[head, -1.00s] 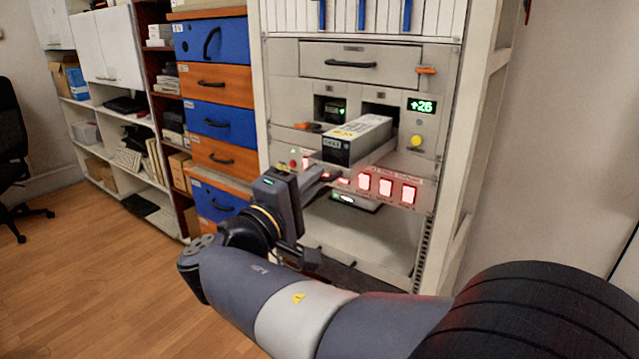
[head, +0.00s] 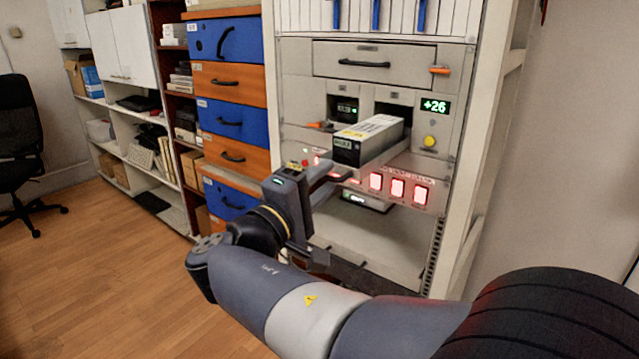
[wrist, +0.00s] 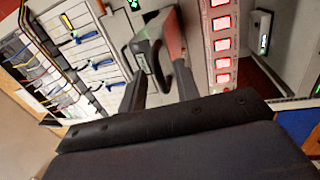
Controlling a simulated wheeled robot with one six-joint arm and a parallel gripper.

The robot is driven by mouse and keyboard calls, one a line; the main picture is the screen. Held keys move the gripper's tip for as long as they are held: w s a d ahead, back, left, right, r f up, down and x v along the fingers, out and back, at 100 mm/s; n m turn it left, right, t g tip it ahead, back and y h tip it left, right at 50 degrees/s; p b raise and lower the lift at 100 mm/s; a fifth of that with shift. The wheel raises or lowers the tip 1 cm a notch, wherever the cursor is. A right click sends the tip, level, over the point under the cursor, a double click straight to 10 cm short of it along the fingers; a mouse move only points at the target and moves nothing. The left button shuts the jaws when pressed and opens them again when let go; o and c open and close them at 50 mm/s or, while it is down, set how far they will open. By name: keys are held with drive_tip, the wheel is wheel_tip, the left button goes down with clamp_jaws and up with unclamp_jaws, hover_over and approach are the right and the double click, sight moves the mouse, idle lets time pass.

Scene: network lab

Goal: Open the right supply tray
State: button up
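The right supply tray (head: 395,152) stands well out of its bay in the rack, in the head view. The module's dark front with a green display (wrist: 142,45) and the tray's dark looped handle (wrist: 158,72) show in the wrist view. My gripper (head: 343,172) is just in front of and below the tray's front. In the wrist view my gripper (wrist: 160,88) has its fingers apart, with the handle close to or between them. Contact cannot be told.
A closed drawer (head: 375,62) is above the bays. A left bay (head: 343,108) has a small green display. Red-lit switches (head: 398,187) sit below the tray. A blue and orange drawer stack (head: 231,115) stands left of the rack.

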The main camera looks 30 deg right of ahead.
drive_tip(key=shift+a, duration=0.1)
drive_tip(key=v, duration=1)
drive_tip(key=shift+s+a+b, duration=0.2)
drive_tip(key=shift+a+b, duration=0.05)
drive_tip(key=shift+b, duration=0.15)
drive_tip(key=shift+f, duration=0.1)
drive_tip(key=x, duration=1.1)
drive_tip(key=shift+p, duration=0.4)
drive_tip(key=shift+a, duration=0.1)
